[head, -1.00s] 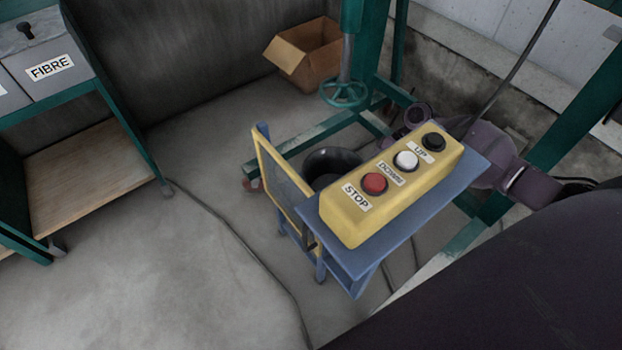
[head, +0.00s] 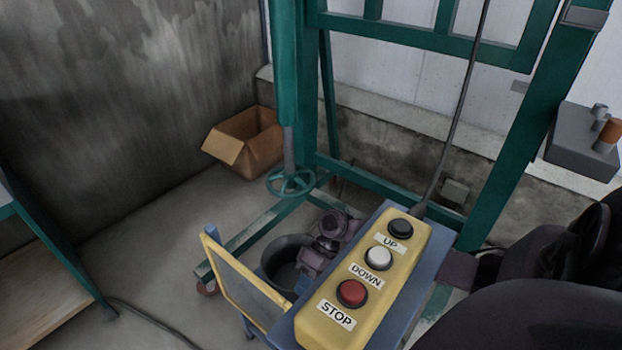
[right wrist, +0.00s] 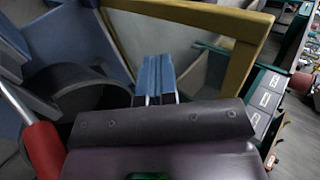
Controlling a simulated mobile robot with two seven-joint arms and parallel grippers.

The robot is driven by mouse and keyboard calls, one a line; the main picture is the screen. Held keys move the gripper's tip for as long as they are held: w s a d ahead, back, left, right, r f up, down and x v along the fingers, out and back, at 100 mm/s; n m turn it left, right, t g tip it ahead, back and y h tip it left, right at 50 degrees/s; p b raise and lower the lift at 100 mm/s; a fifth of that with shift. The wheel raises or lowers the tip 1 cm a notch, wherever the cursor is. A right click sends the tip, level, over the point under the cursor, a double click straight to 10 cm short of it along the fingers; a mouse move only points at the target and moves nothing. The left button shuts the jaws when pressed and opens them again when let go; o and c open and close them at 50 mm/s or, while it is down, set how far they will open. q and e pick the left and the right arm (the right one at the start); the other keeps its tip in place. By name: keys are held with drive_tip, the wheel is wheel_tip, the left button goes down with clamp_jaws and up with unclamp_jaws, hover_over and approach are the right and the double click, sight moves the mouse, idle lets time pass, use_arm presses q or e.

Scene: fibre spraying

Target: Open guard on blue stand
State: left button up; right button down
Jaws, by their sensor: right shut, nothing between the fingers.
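The blue stand (head: 415,285) carries a yellow control box (head: 330,310) with UP, DOWN and STOP buttons. The guard is a yellow-framed grey panel (head: 222,262) upright at the stand's left side; its frame also crosses the top of the right wrist view (right wrist: 247,50). My right gripper (head: 306,268) is low behind the stand, between it and the black bucket. Its blue fingers (right wrist: 157,72) are shut and empty, pointing towards the panel's inner side. I cannot tell whether they touch it. The stand hides part of my right arm. My left gripper is not in view.
The black bucket (head: 278,258) stands close behind the guard. A green frame with a handwheel (head: 290,182) and a cardboard box (head: 245,145) are farther back. A red-handled thing (right wrist: 42,150) is at the left of the right wrist view. Floor left of the guard is clear.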

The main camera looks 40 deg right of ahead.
sight(281, 311)
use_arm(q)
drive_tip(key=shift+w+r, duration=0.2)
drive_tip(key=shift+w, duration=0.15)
use_arm(e)
drive_tip(key=shift+s+a+f, duration=0.1)
drive_tip(key=shift+s+a, duration=0.05)
drive_tip(key=shift+a, duration=0.95)
drive_tip(key=shift+s+a, duration=0.15)
drive_tip(key=shift+a, duration=0.95)
drive_tip(key=a, duration=0.1)
drive_tip(key=a+p, duration=0.1)
drive_tip(key=a, duration=0.1)
drive_tip(key=shift+s+a+r, duration=0.2)
drive_tip(key=shift+a+r, duration=0.05)
drive_tip(key=shift+r, duration=0.05)
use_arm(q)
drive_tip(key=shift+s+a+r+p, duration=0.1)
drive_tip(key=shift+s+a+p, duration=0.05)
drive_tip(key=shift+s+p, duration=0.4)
use_arm(e)
drive_tip(key=a, duration=0.3)
drive_tip(key=shift+s+a+f, duration=0.35)
